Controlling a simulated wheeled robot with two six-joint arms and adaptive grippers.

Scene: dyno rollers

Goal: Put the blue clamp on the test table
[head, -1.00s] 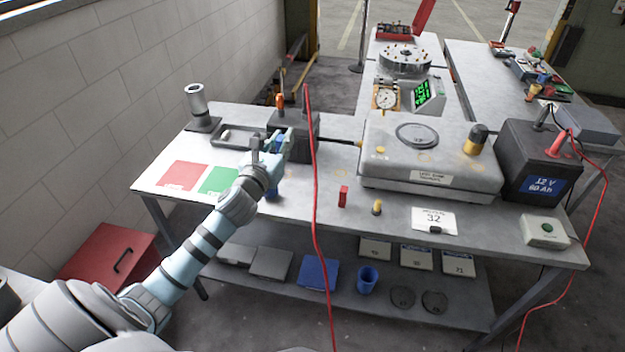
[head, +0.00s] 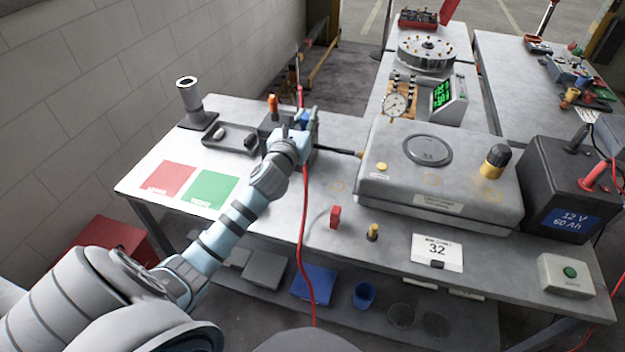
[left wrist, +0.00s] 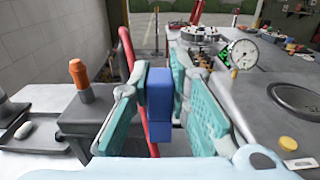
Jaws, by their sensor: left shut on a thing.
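My left gripper (head: 304,124) reaches over the back part of the grey test table (head: 262,222), beside the red cable (head: 303,225). It is shut on the blue clamp (left wrist: 159,98), which shows as an upright blue block between the two pale teal fingers in the left wrist view. In the head view only a small part of the blue clamp (head: 302,118) shows behind the fingers. The red cable also passes close behind the clamp in the left wrist view (left wrist: 126,48). Whether they touch I cannot tell. My right gripper is not in view.
A grey box-shaped unit (head: 440,195) stands right of the gripper, with a black battery (head: 560,190) beyond it. A tray (head: 231,140) and red and green patches (head: 212,189) lie left. A small red block (head: 335,216) stands near the front. Bare tabletop lies between.

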